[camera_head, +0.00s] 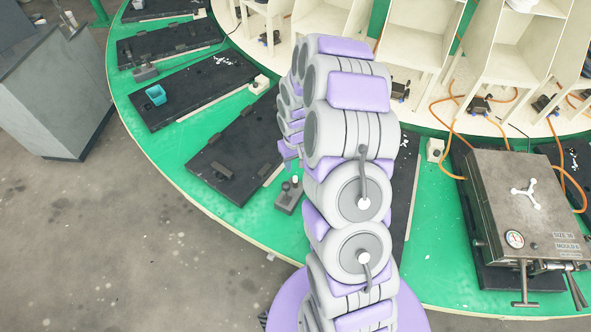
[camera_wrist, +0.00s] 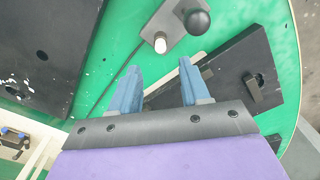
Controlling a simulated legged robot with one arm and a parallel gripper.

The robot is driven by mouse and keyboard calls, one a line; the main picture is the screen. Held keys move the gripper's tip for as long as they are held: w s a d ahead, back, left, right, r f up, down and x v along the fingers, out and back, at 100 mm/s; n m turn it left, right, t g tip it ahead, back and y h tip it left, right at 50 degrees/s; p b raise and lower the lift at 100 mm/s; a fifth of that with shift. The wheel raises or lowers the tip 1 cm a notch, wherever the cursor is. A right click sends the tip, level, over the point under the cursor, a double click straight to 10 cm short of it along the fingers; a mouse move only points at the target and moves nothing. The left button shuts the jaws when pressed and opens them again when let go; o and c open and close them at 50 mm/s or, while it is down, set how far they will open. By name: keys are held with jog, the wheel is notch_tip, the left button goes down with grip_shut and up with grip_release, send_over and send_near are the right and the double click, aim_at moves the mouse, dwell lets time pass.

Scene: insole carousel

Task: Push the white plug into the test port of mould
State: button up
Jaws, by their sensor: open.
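In the wrist view my gripper (camera_wrist: 160,66) is open, its two blue fingers apart with nothing between them. A small white plug (camera_wrist: 160,45) stands on a grey block (camera_wrist: 172,22) with a black ball knob, just beyond the fingertips and not touched. In the head view the grey block (camera_head: 288,197) sits on the green carousel, left of my arm, with the white top (camera_head: 295,180) showing. A closed metal mould (camera_head: 525,195) with a pressure gauge, a white three-armed fitting and front handles stands at the right. I cannot make out its test port.
Black plates (camera_head: 237,148) lie around the green carousel (camera_head: 160,135); one holds a teal cup (camera_head: 156,95). Cream booths (camera_head: 420,40) and orange hoses (camera_head: 445,130) stand behind the mould. A grey cabinet (camera_head: 50,85) is at the left. My arm hides the middle.

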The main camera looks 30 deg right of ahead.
notch_tip(320, 180, up, 9)
jog(key=shift+f+p, duration=0.15)
jog(key=shift+p, duration=0.2)
dwell(0.4)
jog(key=s+a+r+b, duration=0.1)
jog(key=s+a+r, duration=0.35)
jog(key=s, duration=0.25)
jog(key=s+a+r+n+g, duration=0.1)
jog(key=s+a+r, duration=0.35)
jog(key=s, duration=0.25)
jog(key=s+a+r+b, duration=0.1)
jog(key=s+a+r, duration=0.2)
jog(key=s+r, duration=0.3)
jog(key=s+a+r, duration=0.1)
jog(key=s+a, duration=0.1)
jog(key=s, duration=0.9)
jog(key=shift+s+g, duration=0.4)
jog(key=shift+a, duration=0.1)
